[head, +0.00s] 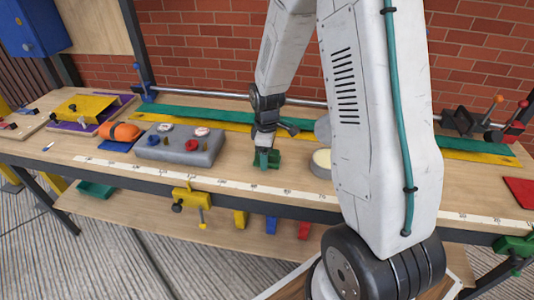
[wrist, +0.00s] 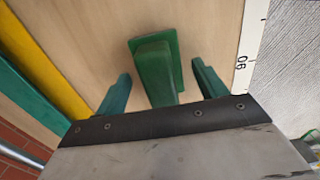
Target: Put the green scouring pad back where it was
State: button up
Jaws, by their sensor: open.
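The green scouring pad (wrist: 152,62) shows in the wrist view as a green block with a wider flat green part at its far end. It is on the wooden bench top. My gripper (wrist: 162,72) is open, with one teal finger on each side of the pad and a visible gap on both sides. In the head view my gripper (head: 266,156) points down at the bench top near its middle. The pad and fingers are hard to tell apart there. The near end of the pad is hidden by my gripper's body in the wrist view.
A grey box with red and blue knobs (head: 180,148) stands left of my gripper. A round tin (head: 321,164) stands close on the right, partly behind my arm. A ruler strip (head: 215,185) runs along the front edge; yellow (head: 205,125) and green strips (head: 195,113) run behind.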

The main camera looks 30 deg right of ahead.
notch_tip(320, 180, up, 12)
jog(key=s+a+r+m, duration=0.5)
jog(key=s+a+r, duration=0.2)
jog(key=s+r, duration=0.55)
jog(key=s+a+r+m+t, duration=0.1)
jog(key=s+a+m, duration=0.2)
jog(key=s, duration=1)
jog(key=shift+s+a+r+m, duration=0.15)
jog(key=shift+s+r+m, duration=0.05)
jog(key=shift+m, duration=0.3)
